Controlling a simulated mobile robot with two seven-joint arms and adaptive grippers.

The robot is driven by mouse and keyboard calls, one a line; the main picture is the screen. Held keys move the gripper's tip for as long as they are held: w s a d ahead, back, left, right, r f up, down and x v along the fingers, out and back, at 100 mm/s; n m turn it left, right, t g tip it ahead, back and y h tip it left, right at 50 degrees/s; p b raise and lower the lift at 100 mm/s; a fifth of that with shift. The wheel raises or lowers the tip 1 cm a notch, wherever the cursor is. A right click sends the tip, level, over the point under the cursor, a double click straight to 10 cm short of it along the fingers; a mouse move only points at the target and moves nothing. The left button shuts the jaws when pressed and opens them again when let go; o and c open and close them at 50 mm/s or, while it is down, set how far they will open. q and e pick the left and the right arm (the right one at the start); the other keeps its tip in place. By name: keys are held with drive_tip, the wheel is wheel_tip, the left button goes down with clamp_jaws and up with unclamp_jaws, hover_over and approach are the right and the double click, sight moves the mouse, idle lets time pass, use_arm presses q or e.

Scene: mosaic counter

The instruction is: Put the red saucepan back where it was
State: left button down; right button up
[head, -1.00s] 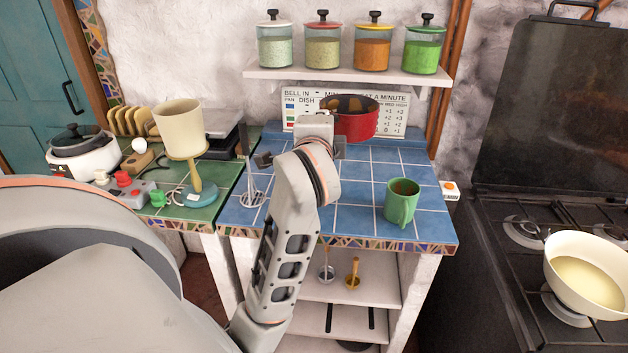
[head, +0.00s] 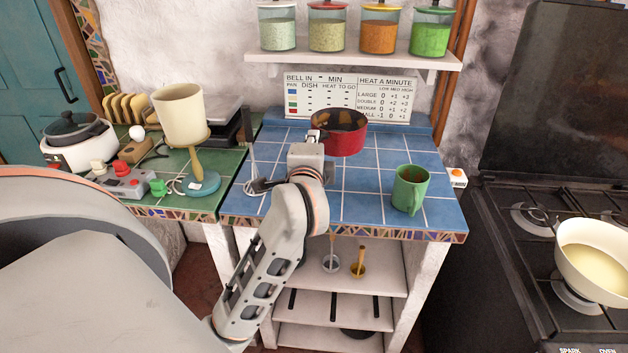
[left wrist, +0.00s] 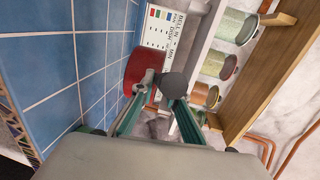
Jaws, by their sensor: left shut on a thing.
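The red saucepan (head: 338,143) is at the back of the blue tiled counter (head: 374,186), in front of the printed chart. Its inside looks dark with brown patches. My left gripper (head: 313,138) is at its near left side, shut on it, apparently by the handle, which my gripper mostly hides. In the left wrist view the red pan (left wrist: 139,66) shows just beyond my fingertips (left wrist: 160,88). I cannot tell whether its base touches the tiles. My right gripper is in neither view.
A green mug (head: 410,190) stands at the counter's front right. The chart (head: 347,96) leans at the back under a shelf of jars (head: 352,54). A stove with a cream pan (head: 592,262) is right.

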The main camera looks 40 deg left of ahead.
use_arm(q)
wheel_tip(320, 180, down, 8)
drive_tip(key=shift+f+b, duration=0.2)
drive_tip(key=shift+b, duration=0.3)
drive_tip(key=shift+f, duration=0.35)
drive_tip(key=shift+f, duration=0.1)
drive_tip(key=c, duration=2.4)
unclamp_jaws()
drive_tip(key=shift+f, duration=0.2)
drive_tip(key=o, duration=0.4)
drive_tip(key=shift+r, duration=0.1)
